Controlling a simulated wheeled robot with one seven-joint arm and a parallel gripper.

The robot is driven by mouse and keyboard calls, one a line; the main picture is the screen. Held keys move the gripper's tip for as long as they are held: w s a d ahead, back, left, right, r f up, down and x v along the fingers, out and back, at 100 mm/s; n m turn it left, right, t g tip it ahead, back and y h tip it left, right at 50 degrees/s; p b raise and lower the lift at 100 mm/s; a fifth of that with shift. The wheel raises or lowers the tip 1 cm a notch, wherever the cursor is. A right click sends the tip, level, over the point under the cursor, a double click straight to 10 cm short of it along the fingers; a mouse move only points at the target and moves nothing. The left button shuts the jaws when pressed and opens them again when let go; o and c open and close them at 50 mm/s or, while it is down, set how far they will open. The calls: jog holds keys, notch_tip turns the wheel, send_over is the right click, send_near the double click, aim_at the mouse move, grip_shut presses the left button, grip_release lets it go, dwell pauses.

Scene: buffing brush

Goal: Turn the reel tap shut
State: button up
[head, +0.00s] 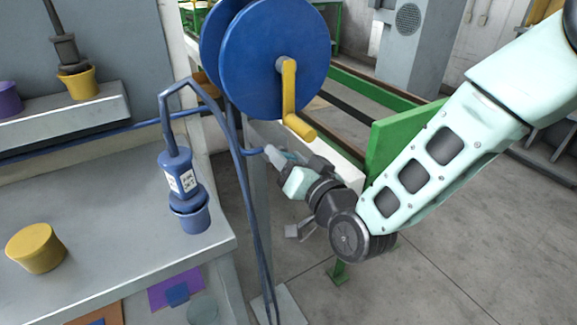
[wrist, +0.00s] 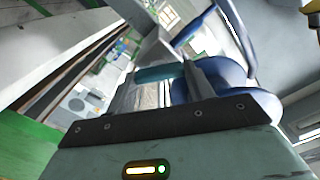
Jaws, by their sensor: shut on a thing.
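The blue hose reel (head: 272,55) stands at the top centre of the head view, with a yellow crank (head: 289,90) on its face. Below it, a short blue pipe leads to the reel tap, whose teal lever (head: 291,156) shows only as a small piece at my fingertips. My gripper (head: 283,160) reaches in from the right below the crank and is shut on the tap lever. In the wrist view the teal lever (wrist: 160,73) lies crosswise between my two fingers (wrist: 160,85). Blue parts (wrist: 225,78) are close behind the right finger.
A grey bench (head: 110,225) at left holds a blue brush-like tool in a blue cup (head: 190,216) and a yellow cup (head: 36,247). Blue hoses (head: 250,210) hang beside my gripper. A green panel (head: 400,140) stands behind my arm. Open floor lies at right.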

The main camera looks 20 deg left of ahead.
jog(key=m+b, duration=0.1)
jog(key=m, duration=0.2)
jog(key=m+b, duration=0.2)
jog(key=m, duration=0.2)
jog(key=m+b, duration=0.1)
jog(key=m, duration=0.3)
jog(key=shift+w+d+f, duration=0.1)
jog(key=shift+f, duration=0.15)
jog(key=shift+m, duration=0.4)
jog(key=o, duration=1)
jog(key=p+v, duration=1.2)
jog(key=v, duration=0.5)
jog(key=shift+d, duration=0.15)
